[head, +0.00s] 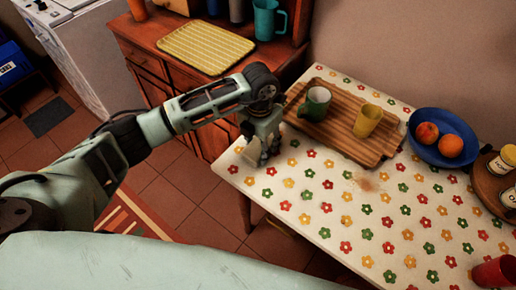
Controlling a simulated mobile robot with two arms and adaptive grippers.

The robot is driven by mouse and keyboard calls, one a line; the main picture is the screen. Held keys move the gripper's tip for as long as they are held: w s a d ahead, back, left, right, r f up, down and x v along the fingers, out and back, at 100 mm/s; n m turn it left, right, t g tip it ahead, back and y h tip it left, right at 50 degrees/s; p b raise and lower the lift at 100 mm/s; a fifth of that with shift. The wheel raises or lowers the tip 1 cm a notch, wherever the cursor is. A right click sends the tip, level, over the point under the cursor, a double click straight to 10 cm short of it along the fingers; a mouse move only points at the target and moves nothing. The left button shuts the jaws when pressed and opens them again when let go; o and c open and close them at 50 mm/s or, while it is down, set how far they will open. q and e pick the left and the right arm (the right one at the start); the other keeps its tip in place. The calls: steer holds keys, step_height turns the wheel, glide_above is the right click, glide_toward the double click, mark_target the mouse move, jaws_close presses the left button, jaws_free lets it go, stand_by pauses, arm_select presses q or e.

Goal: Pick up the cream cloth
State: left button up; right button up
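I cannot make out a separate cream cloth in the head view. A cream table covering (330,215) with red, green and yellow flowers lies over the table. My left gripper (264,160) points down at the table's left edge, beside the left end of the wooden tray. Its fingers are small and dark here, and I cannot tell whether they are apart or hold anything. The gripper hides the bit of table behind it. My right gripper is not in view.
The wooden tray (330,137) holds a green mug (316,104) and a yellow cup (367,121). A red cup (494,271) is at lower right. A brown stain (368,185) marks the covering. The table's front middle is clear.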

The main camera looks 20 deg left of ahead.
arm_select(q)
steer(key=c, duration=0.3)
steer(key=shift+r, duration=0.1)
steer(key=shift+r, duration=0.6)
step_height(320, 180, up, 3)
steer(key=shift+w+f+b, duration=0.1)
steer(key=shift+b, duration=0.4)
steer(key=d+r, duration=0.2)
steer(key=d, duration=0.2)
steer(key=s+d+r+b, duration=0.1)
steer(key=d+r, duration=0.1)
steer(key=d, duration=0.1)
steer(key=d+r+b, duration=0.1)
steer(key=d+r, duration=0.2)
steer(key=d, duration=0.1)
steer(key=shift+s+d, duration=0.25)
steer(key=shift+d, duration=0.1)
